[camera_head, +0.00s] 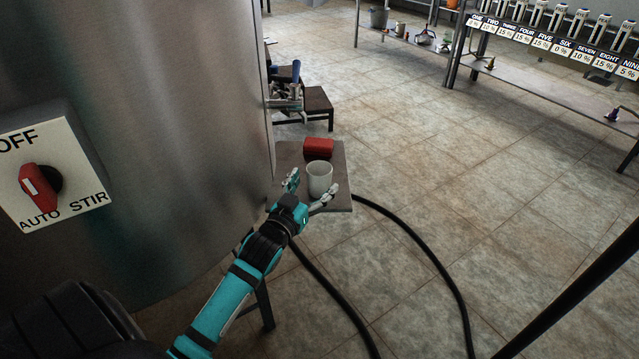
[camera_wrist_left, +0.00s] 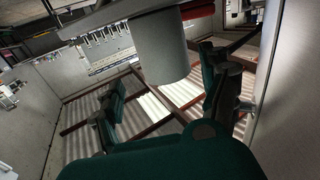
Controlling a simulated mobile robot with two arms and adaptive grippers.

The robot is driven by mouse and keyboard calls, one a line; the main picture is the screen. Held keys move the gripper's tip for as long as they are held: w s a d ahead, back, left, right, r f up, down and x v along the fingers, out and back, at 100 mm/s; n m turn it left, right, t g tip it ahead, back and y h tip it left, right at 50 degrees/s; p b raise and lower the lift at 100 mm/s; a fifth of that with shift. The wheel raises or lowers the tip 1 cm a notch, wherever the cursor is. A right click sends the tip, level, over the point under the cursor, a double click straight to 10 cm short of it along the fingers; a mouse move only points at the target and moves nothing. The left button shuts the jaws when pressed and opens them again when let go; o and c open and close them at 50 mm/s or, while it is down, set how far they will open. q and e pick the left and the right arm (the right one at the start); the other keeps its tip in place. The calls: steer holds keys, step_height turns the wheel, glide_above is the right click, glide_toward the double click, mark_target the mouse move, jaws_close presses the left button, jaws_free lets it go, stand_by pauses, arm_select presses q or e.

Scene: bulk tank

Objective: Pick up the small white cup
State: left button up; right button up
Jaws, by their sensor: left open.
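The small white cup (camera_head: 319,179) stands upright on a small grey table (camera_head: 339,196) beside the steel tank. My left gripper (camera_head: 311,190) is open at the near side of the cup. One finger is to the left of the cup and the other to its lower right. In the left wrist view the cup (camera_wrist_left: 163,48) shows at the top, beyond and between the open fingers (camera_wrist_left: 165,98). I cannot tell whether a finger touches it. My right gripper is not in view.
A red object (camera_head: 318,148) lies on the table just behind the cup. The tank (camera_head: 180,90) rises close on the left, with a red switch (camera_head: 41,187) on it. Black hoses (camera_head: 424,247) cross the tiled floor. Racks (camera_head: 540,85) stand at the back right.

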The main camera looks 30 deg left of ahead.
mark_target(324, 165)
arm_select(q)
steer(key=w, duration=0.2)
steer(key=w+a+b, duration=0.1)
steer(key=w, duration=0.2)
steer(key=shift+w+a, duration=0.1)
steer(key=shift+a, duration=0.1)
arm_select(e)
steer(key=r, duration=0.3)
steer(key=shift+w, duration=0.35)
arm_select(q)
steer(key=c, duration=1.1)
steer(key=shift+r, duration=0.15)
steer(key=shift+c, duration=0.2)
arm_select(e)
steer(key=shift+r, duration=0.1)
